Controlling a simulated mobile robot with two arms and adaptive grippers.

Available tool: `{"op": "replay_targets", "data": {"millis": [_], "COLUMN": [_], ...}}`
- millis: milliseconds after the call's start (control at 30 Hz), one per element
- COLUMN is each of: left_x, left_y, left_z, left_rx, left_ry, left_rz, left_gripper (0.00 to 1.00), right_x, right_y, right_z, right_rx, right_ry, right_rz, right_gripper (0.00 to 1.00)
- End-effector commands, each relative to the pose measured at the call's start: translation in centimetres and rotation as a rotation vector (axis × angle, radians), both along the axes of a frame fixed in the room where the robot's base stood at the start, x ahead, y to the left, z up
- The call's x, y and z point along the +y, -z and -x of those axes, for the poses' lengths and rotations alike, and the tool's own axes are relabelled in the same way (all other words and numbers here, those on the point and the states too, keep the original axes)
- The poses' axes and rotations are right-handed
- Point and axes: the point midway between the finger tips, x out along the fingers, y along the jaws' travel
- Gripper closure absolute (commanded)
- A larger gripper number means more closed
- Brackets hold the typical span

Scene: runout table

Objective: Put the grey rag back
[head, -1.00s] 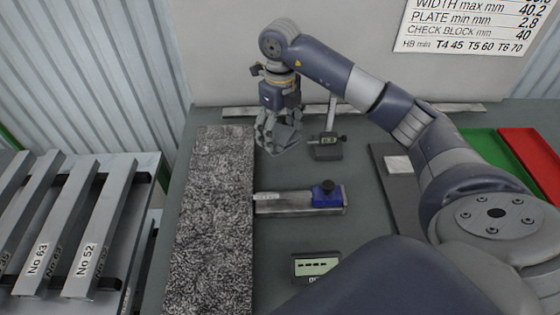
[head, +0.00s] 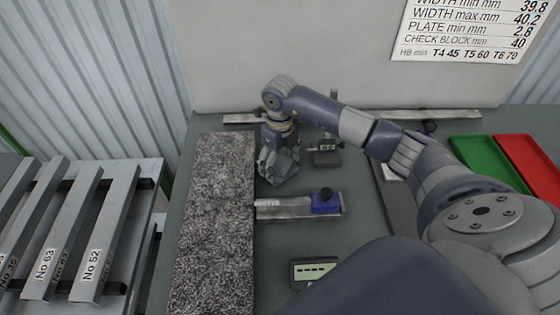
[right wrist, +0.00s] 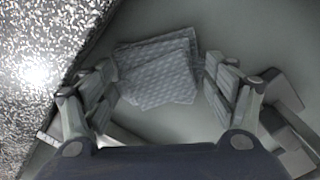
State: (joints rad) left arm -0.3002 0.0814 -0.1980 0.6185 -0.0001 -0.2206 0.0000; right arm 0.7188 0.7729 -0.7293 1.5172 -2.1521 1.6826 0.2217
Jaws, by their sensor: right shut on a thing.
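The grey rag (right wrist: 158,72) is a folded, quilted grey cloth, seen between the fingers in the right wrist view. In the head view the rag (head: 287,168) shows only in part beside the fingers. My right gripper (head: 275,172) is shut on the rag, low over the table (head: 280,238), just right of the rough grey slab. It also shows in the right wrist view (right wrist: 160,88). I cannot tell whether the rag touches the table top. My left gripper is not in view.
The speckled slab (head: 212,225) runs along the table's left side. A caliper with a blue slider (head: 325,202) lies in front of the gripper, and a gauge stand (head: 326,153) is just right.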

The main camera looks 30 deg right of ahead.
Motion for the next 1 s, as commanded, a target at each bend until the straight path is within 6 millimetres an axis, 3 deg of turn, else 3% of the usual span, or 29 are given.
{"op": "replay_targets", "data": {"millis": [33, 67, 133, 167, 700, 1000], "left_x": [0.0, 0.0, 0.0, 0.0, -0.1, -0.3], "left_y": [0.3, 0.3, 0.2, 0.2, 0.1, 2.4], "left_z": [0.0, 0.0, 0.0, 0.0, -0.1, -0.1], "left_rx": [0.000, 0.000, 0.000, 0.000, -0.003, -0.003], "left_ry": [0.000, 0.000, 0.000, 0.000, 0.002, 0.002], "left_rz": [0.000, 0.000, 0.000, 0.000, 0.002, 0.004], "left_gripper": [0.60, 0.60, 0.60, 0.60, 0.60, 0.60], "right_x": [0.0, 0.0, 0.0, 0.0, 0.0, -0.1], "right_y": [0.3, 0.3, 0.2, 0.2, -0.5, -6.6], "right_z": [0.0, 0.0, 0.0, 0.0, -0.1, -0.2], "right_rx": [0.000, 0.000, 0.000, 0.000, -0.003, -0.008], "right_ry": [0.000, 0.000, 0.000, 0.000, 0.000, 0.000], "right_rz": [0.000, 0.000, 0.000, 0.000, 0.000, 0.001], "right_gripper": [0.44, 0.19, 0.03, 0.01, 0.01, 0.01]}}
